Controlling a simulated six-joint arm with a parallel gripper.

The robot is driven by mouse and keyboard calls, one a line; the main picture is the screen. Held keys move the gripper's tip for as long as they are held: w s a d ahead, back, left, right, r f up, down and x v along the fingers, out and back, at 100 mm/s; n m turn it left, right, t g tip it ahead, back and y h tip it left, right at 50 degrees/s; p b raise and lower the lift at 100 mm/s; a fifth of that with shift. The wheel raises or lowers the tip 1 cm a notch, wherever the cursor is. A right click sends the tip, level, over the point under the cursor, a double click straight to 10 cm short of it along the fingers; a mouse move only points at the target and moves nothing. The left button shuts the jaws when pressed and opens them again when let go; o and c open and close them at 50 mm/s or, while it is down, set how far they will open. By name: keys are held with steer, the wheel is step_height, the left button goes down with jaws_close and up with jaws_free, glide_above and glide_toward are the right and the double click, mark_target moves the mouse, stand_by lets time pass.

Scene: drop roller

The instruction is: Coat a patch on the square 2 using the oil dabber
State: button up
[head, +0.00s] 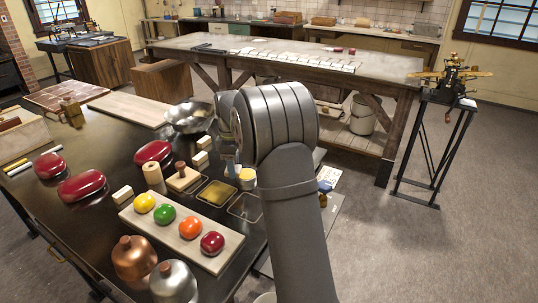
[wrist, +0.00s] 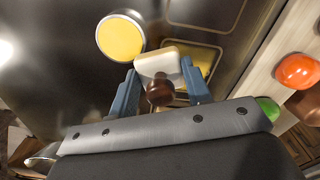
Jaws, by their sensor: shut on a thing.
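My gripper (wrist: 160,84) has its blue fingers shut on the brown knob of the oil dabber (wrist: 158,62), whose pale pad faces away from the wrist. In the head view my gripper (head: 229,162) is partly hidden by my arm, and the dabber cannot be made out. In the wrist view the dabber overlaps the amber square (wrist: 207,57); contact cannot be told. I cannot tell which is square 2. A round yellow-filled dish (wrist: 120,39) is beside the dabber.
A board (head: 168,226) holds yellow, green, orange and red rounded pieces. A knobbed block (head: 183,178), wooden cylinder (head: 152,174) and metal bowl (head: 189,117) stand nearby. Copper (head: 134,258) and silver (head: 173,281) domed vessels are at the front. Red lidded shapes (head: 82,186) lie left.

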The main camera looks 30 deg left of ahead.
mark_target(223, 182)
steer(key=s+a+r+n, duration=0.2)
steer(key=s+n, duration=0.2)
steer(key=s, duration=0.6)
steer(key=shift+a+f, duration=0.15)
steer(key=shift+f, duration=3.8)
steer(key=shift+w+f, duration=0.25)
steer(key=shift+w, duration=4.65)
steer(key=shift+w+a, duration=0.15)
steer(key=shift+w, duration=0.05)
steer(key=shift+s+a, duration=0.25)
steer(key=shift+a, duration=0.45)
steer(key=shift+s+d, duration=0.1)
steer(key=shift+s, duration=4.85)
steer(key=shift+w+a, duration=0.1)
steer(key=shift+a, duration=0.75)
steer(key=shift+w+d, duration=0.1)
steer(key=shift+w, duration=4.9)
step_height(223, 182, up, 8)
